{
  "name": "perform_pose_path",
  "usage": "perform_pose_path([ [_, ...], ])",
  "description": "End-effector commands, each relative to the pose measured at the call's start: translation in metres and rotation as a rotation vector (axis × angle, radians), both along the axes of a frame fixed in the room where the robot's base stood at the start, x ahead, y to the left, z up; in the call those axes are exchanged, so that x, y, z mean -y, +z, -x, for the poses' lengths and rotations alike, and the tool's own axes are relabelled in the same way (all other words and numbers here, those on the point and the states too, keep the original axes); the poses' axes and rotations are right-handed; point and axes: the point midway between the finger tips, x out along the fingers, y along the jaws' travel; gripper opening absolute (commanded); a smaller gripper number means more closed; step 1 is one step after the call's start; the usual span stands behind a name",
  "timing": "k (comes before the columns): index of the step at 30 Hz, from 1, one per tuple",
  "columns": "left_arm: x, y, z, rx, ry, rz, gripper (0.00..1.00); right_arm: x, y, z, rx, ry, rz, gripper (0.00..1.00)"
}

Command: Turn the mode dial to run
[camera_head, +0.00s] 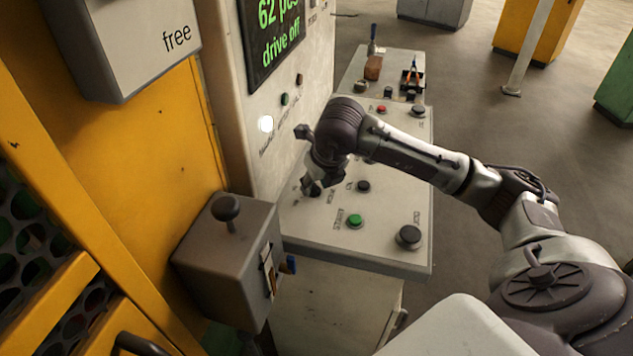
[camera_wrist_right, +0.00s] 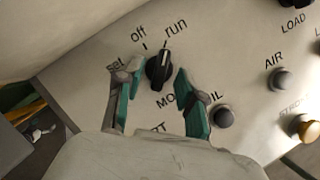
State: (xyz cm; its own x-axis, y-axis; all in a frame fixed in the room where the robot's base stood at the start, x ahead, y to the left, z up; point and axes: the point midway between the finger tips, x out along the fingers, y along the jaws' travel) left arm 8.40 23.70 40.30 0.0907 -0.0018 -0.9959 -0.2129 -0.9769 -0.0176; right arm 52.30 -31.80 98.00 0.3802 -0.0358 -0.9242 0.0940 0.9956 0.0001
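The mode dial (camera_wrist_right: 158,68) is a black knob on the pale console panel, with the labels set, off and run around it. Its white pointer line leans up and slightly right, to the run side of the off tick. My right gripper (camera_wrist_right: 157,100) is open, with one teal-padded finger on each side of the dial. I cannot tell whether the fingers touch it. In the head view my right gripper (camera_head: 311,184) reaches down to the console's left part and mostly hides the dial. My left gripper is not in view.
The console (camera_head: 385,250) carries a green button (camera_head: 355,221), a black knob (camera_head: 409,237) and a red button (camera_head: 381,109). A grey lever box (camera_head: 228,262) stands at its near left. The display (camera_head: 275,35) reads "62 pcs" and "drive off". Open floor lies to the right.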

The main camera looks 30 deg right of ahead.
Motion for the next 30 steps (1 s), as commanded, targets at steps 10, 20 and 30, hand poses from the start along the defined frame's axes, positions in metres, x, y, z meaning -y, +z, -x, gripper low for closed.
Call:
perform_pose_path([
  [10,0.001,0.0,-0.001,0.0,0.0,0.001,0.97,-0.002,0.052,0.02,0.007,0.001,0.001,0.39],
  [20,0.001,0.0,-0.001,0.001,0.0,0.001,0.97,-0.004,0.103,0.041,0.005,-0.001,0.0,0.39],
  [30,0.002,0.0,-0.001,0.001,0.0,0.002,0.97,-0.004,0.111,0.045,0.001,-0.001,0.0,0.39],
])
